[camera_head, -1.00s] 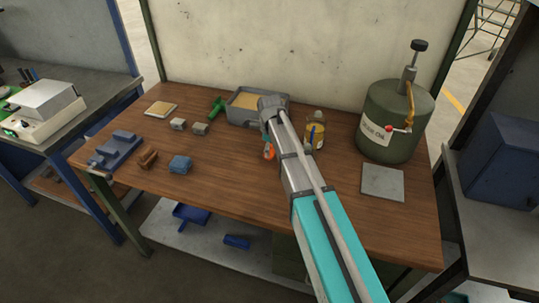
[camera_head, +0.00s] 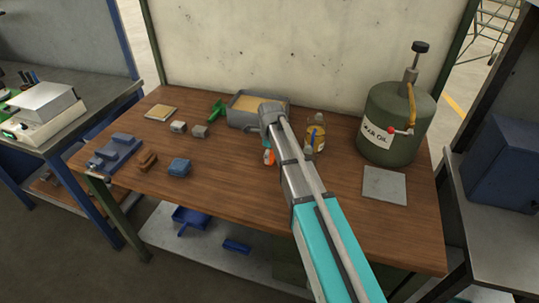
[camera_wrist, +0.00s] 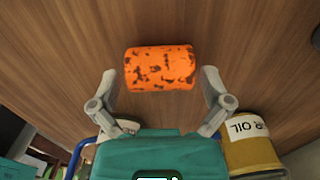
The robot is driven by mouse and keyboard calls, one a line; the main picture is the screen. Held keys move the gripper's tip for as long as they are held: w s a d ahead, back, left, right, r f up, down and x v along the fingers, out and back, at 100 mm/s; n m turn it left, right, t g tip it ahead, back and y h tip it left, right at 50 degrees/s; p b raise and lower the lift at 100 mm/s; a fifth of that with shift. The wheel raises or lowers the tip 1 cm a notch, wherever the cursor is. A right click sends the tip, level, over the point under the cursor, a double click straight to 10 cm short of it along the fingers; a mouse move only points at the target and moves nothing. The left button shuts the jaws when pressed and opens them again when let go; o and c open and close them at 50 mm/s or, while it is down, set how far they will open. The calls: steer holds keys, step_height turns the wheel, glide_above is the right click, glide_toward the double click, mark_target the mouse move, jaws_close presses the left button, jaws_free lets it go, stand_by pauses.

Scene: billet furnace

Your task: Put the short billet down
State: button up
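The short billet (camera_wrist: 160,68) is an orange, dark-speckled cylinder lying on its side on the wooden bench top in the wrist view. In the head view a small part of it (camera_head: 268,158) shows left of my arm. My gripper (camera_wrist: 160,82) is open, with one finger at each end of the billet and a visible gap on both sides. In the head view my gripper is mostly hidden by my wrist and arm.
A grey tray with tan filling (camera_head: 245,106) stands behind my wrist. A yellow oil container (camera_head: 318,142) stands close on the right, with a green quench-oil drum (camera_head: 388,140) beyond it. A grey plate (camera_head: 384,186) lies at right. The front middle is clear.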

steer(key=shift+r, duration=0.1)
stand_by(0.3)
step_height(320, 180, up, 12)
steer(key=p, duration=1.2)
stand_by(0.8)
steer(key=s+d+n, duration=0.7)
steer(key=s+n, duration=0.4)
steer(key=s+d+n, duration=0.7)
steer(key=s+n, duration=0.4)
steer(key=shift+s+d, duration=0.15)
steer(key=shift+d, duration=0.05)
steer(key=shift+c, duration=0.2)
